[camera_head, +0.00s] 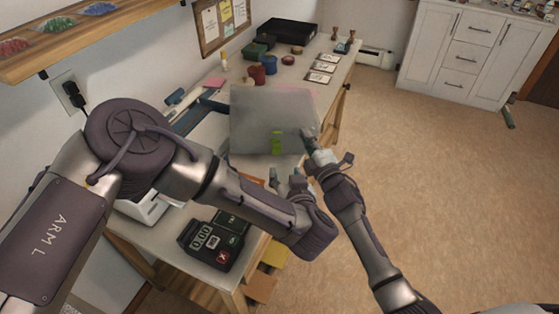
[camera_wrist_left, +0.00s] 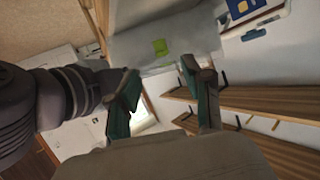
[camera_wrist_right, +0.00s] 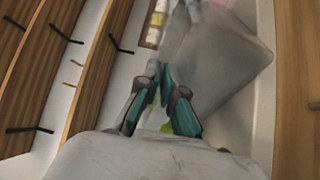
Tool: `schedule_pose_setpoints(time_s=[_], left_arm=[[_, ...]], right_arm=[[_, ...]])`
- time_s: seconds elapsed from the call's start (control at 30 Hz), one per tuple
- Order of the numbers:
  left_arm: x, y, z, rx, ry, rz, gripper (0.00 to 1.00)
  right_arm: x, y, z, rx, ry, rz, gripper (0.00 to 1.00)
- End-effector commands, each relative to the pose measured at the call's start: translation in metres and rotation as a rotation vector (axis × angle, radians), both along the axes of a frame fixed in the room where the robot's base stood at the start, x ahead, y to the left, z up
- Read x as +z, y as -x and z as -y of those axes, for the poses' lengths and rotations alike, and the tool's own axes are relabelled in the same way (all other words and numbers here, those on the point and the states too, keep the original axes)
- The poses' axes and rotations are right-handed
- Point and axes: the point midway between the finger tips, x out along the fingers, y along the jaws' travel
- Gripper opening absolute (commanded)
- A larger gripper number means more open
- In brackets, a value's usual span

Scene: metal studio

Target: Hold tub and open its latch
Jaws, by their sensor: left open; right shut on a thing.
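The translucent grey tub (camera_head: 262,108) is over the workbench in the head view, with a bright green latch (camera_head: 277,141) on the side facing me. My right gripper (camera_head: 309,143) is shut on the tub at its right edge. In the right wrist view the tub (camera_wrist_right: 222,62) extends beyond the closed fingers (camera_wrist_right: 160,82); only a bit of green shows behind them. My left gripper (camera_head: 291,180) is open and empty, below and apart from the latch. In the left wrist view the latch (camera_wrist_left: 160,47) appears beyond the gap between the open fingers (camera_wrist_left: 160,78).
The workbench (camera_head: 341,74) holds a black device with a numeric display (camera_head: 210,243) at the near end. Red and blue jars (camera_head: 257,75), a black case (camera_head: 288,31) and cards (camera_head: 321,67) stand farther back. Floor to the right is clear.

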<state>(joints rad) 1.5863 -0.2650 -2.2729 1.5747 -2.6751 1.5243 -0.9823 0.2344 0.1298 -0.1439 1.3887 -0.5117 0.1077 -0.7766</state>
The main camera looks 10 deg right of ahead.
Motion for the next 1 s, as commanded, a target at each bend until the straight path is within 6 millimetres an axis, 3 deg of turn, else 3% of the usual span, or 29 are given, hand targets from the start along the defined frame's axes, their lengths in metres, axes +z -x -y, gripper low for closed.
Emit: schedule_pose_setpoints(time_s=[0.17,0.6,0.8,1.0], left_arm=[[-0.001,-0.015,0.001,0.0,0.002,-0.021,0.5],[-0.033,-0.092,0.0,-0.001,0.002,-0.018,0.5],[-0.04,-0.108,0.001,-0.002,0.002,-0.02,0.5],[-0.041,-0.111,0.001,-0.004,0.002,-0.02,0.5]], right_arm=[[-0.001,0.0,-0.001,0.001,0.0,-0.001,0.0],[0.0,0.0,0.0,0.0,0.0,-0.001,0.0],[0.0,0.0,0.0,0.0,0.0,-0.001,0.0],[0.0,0.0,0.0,0.0,0.0,-0.001,0.0]])
